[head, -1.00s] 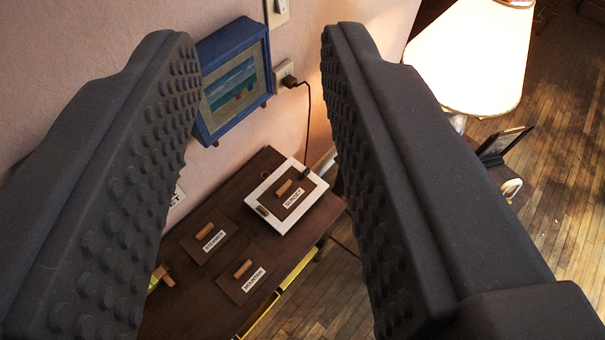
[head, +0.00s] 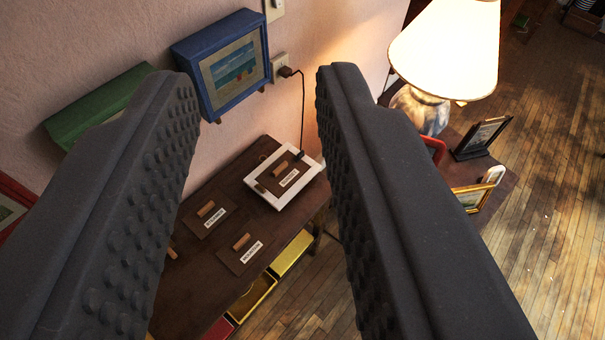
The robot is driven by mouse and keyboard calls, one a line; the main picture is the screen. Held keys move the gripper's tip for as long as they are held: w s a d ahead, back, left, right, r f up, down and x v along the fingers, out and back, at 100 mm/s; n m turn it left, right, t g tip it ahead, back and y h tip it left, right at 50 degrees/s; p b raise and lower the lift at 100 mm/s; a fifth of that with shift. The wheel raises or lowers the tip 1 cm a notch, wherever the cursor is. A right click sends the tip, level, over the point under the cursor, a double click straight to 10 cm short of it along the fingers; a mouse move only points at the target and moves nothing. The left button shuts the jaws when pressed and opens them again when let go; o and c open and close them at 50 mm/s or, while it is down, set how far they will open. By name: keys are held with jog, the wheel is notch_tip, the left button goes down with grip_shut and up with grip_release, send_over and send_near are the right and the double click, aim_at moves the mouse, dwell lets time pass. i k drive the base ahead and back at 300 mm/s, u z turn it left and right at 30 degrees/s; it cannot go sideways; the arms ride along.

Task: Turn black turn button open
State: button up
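My gripper (head: 256,85) is open and empty, its two dark studded fingers wide apart in the foreground. Between them and beyond, a white frame (head: 256,196) lies on the brown table, holding a brown panel (head: 279,168) with a wooden handle and a white label. A small black piece (head: 301,155) sits at the frame's upper right edge, where the black cord seems to end; it may be the black turn button, but it is too small to be sure. A small brown piece (head: 261,188) is on the frame's left edge. My gripper touches none of these.
Two more brown labelled panels with handles, left (head: 205,218) and lower (head: 239,257), lie on the table (head: 190,285). A blue box frame (head: 188,60) and a green one (head: 95,105) hang on the wall. A lit lamp (head: 445,50) and picture frames stand at right.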

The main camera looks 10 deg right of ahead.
aim_at(301, 155)
jog(key=k, duration=0.75)
jog(key=z, duration=0.5)
jog(key=i, duration=2.1)
jog(key=u, duration=0.8)
